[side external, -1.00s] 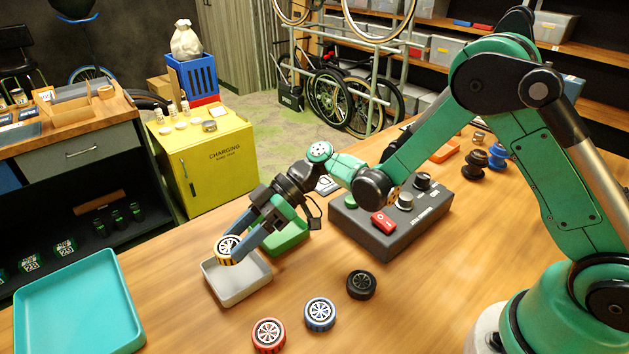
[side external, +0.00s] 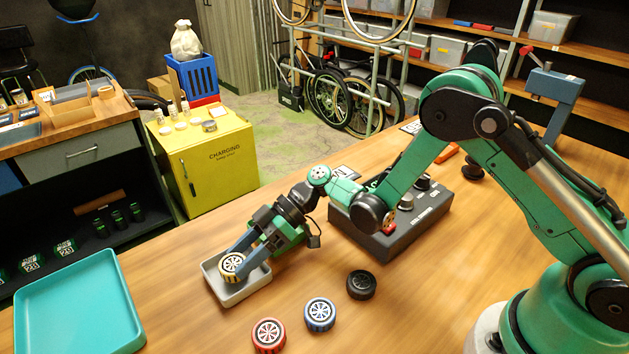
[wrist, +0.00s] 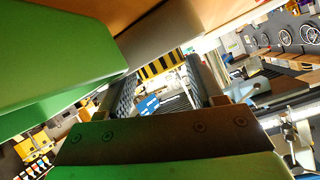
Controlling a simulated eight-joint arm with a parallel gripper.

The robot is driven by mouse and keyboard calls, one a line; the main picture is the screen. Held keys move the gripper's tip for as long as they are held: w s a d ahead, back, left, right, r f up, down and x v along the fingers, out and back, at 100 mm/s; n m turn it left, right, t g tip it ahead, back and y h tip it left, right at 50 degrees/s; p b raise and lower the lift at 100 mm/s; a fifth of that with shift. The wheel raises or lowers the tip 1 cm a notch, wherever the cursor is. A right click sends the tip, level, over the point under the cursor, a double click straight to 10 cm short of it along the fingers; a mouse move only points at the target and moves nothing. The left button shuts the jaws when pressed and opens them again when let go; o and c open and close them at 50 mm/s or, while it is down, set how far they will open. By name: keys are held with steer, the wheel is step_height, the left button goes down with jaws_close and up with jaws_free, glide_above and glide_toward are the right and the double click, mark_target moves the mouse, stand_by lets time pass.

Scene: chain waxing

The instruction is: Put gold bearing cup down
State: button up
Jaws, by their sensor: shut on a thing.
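The gold bearing cup (side external: 231,266), yellow-rimmed with a white spoked face, is between the fingers of my gripper (side external: 238,259). My gripper is shut on it. The cup is low inside the shallow light grey tray (side external: 242,292), near its left-middle part. I cannot tell whether it touches the tray's floor. In the wrist view the cup (wrist: 161,67) shows as a yellow and black striped edge between the two fingers.
Red (side external: 268,334), blue (side external: 319,313) and black (side external: 361,285) cups stand in front and right of the tray. A dark control box (side external: 405,232) stands behind right. A teal tray (side external: 78,310) lies at the left. Bare table lies right of the cups.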

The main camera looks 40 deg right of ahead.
steer(key=o, duration=1)
steer(key=shift+f, duration=0.25)
steer(key=shift+d+r, duration=0.1)
steer(key=shift+r, duration=0.45)
steer(key=v, duration=1.2)
steer(key=shift+r, duration=0.25)
steer(key=shift+s+r+m+h, duration=0.1)
steer(key=shift+r+m+h, duration=0.2)
steer(key=shift+m, duration=0.1)
steer(key=s+d+r+m+t+h, duration=0.5)
steer(key=s+m+h, duration=0.4)
steer(key=m+h, duration=0.3)
steer(key=shift+s+d+r+m+t, duration=0.2)
steer(key=shift+d+r+m+t, duration=0.1)
steer(key=shift+d+t, duration=0.6)
steer(key=shift+f, duration=0.1)
